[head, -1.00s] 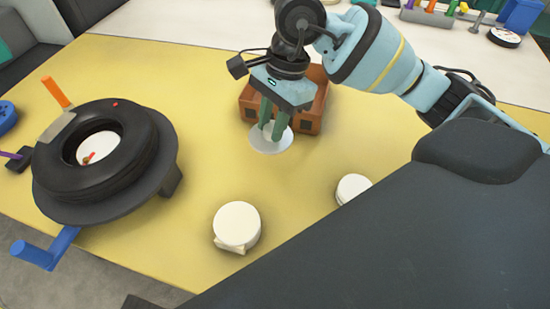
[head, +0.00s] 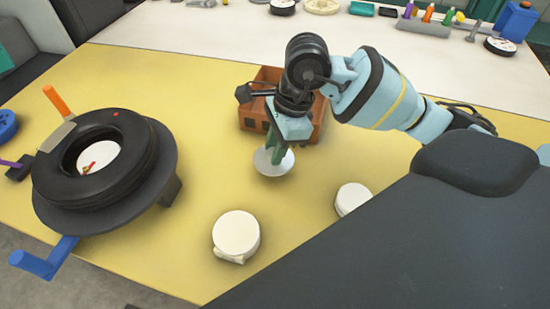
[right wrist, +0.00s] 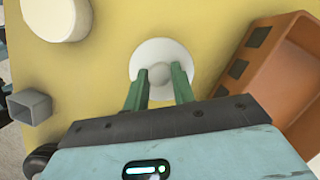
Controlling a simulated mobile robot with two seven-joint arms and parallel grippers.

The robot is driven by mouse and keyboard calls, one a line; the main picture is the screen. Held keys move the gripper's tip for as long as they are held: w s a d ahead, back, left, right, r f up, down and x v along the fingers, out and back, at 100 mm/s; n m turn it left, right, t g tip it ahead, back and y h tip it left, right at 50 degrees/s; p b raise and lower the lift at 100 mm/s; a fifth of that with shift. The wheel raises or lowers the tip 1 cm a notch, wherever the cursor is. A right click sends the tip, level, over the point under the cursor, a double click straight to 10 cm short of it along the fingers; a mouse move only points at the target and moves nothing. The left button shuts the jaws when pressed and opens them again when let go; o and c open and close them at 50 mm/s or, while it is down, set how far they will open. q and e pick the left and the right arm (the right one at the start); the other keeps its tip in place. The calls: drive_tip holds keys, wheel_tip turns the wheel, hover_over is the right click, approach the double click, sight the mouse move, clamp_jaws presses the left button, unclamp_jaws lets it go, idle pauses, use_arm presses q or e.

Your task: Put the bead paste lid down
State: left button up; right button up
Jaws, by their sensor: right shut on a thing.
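The bead paste lid is a white round disc (head: 268,164) with a small knob in its middle. My right gripper (head: 278,148) is shut on that knob from above. In the right wrist view the lid (right wrist: 146,54) shows between the two green fingertips (right wrist: 158,74). It is over the yellow table top, in front of the orange crate; I cannot tell whether it touches the table. Two white round containers stand nearer: one in the middle (head: 236,233), one partly hidden by my body at the right (head: 350,197). My left gripper is not in view.
An orange crate (head: 256,112) stands just behind the lid. A black tyre (head: 60,178) on a dark round stand, with an orange-handled tool, fills the left. Several tools and bottles lie on the white surface at the back. The yellow table between tyre and lid is clear.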

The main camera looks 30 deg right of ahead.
sight(289, 155)
drive_tip(key=shift+f, duration=2)
drive_tip(key=shift+f, duration=0.2)
drive_tip(key=o, duration=1)
drive_tip(key=shift+c, duration=0.2)
drive_tip(key=shift+r, duration=0.15)
drive_tip(key=v, duration=1.2)
drive_tip(key=shift+a, duration=0.1)
